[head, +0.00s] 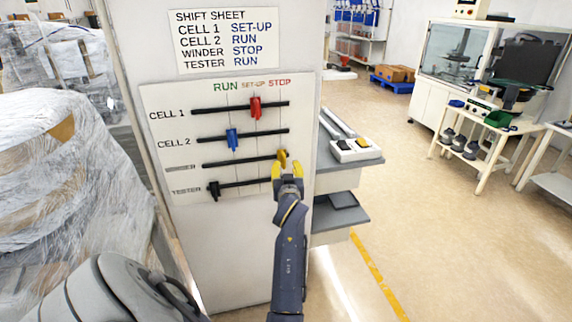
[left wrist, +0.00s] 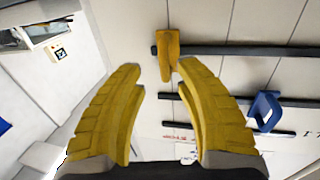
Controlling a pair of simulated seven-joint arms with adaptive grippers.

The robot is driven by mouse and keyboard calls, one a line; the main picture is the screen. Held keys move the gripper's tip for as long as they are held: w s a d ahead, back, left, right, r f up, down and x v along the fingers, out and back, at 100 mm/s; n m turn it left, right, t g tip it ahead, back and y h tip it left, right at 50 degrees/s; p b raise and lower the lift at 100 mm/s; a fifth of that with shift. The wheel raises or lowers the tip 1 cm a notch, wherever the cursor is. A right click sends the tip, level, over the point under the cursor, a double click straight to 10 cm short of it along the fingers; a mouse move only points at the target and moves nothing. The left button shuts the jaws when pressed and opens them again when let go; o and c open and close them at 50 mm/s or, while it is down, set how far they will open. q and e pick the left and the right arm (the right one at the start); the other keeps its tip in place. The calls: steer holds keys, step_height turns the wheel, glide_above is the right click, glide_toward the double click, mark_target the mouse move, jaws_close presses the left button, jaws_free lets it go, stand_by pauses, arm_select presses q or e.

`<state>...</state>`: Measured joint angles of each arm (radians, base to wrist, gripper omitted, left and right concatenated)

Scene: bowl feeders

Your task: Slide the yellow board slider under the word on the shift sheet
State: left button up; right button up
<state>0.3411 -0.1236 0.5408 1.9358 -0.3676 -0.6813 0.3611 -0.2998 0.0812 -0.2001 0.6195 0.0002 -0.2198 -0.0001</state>
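The yellow slider (head: 282,155) sits on the third track of the white slider board (head: 160,100), near the track's right end and roughly in line with the STOP column. The shift sheet (head: 188,72) above reads WINDER STOP; the third row's label is too blurred to read. My left gripper (head: 287,168) is in front of the slider, its yellow fingers spread. In the left wrist view the slider (left wrist: 167,48) stands just beyond the gap between the fingertips, nearer the right-hand finger; I cannot tell if they touch. My right gripper is not in view.
A red slider (head: 255,108) is at SET-UP on the top track. A blue slider (head: 232,139) is at RUN on the second, and a black slider (head: 214,190) is near the bottom track's left end. A grey shelf (head: 350,160) stands right of the board.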

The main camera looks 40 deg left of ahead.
arm_select(q)
steer(key=shift+v, duration=1.85)
